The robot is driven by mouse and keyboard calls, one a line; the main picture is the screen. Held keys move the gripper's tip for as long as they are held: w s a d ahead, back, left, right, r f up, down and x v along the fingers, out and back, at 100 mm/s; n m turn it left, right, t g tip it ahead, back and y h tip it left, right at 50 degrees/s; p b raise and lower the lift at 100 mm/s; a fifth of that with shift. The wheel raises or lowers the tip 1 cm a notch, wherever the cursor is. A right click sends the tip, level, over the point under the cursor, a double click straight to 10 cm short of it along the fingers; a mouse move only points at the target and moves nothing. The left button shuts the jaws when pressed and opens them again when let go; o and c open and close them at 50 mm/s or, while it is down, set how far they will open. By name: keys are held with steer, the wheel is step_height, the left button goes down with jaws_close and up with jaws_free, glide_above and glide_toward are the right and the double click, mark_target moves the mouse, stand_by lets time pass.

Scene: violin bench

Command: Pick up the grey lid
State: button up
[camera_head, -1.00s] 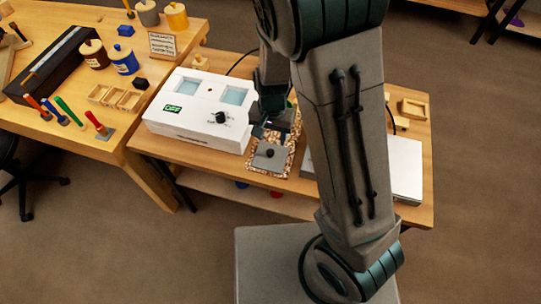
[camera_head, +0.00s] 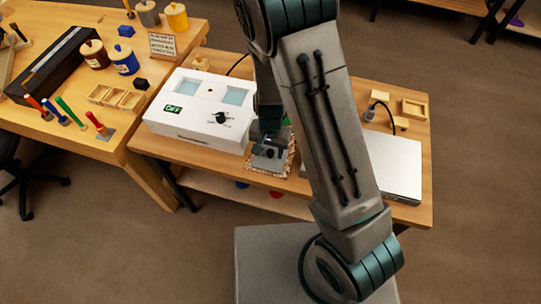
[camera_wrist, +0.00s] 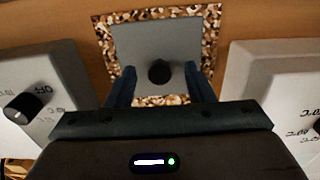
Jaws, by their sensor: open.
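The grey lid (camera_wrist: 180,43) is a flat square plate with a round dark knob (camera_wrist: 160,72) in its middle. It lies on a speckled brown and white mat or tray (camera_wrist: 212,40). In the head view the lid (camera_head: 262,163) shows partly beneath my gripper (camera_head: 270,143). In the wrist view my gripper (camera_wrist: 161,85) is open, with one finger on either side of the knob and overlapping the lid's near part. Nothing is between the fingers except the knob in line of sight. I cannot tell whether the fingers touch the lid.
A white box with a dial and an OFF label (camera_head: 200,110) stands just left of the lid. Another pale device (camera_head: 392,170) stands to the right. Small wooden trays (camera_head: 413,108) lie at the far right. A bench with jars and tools is at the left.

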jaws_close()
steer(key=shift+r, duration=0.1)
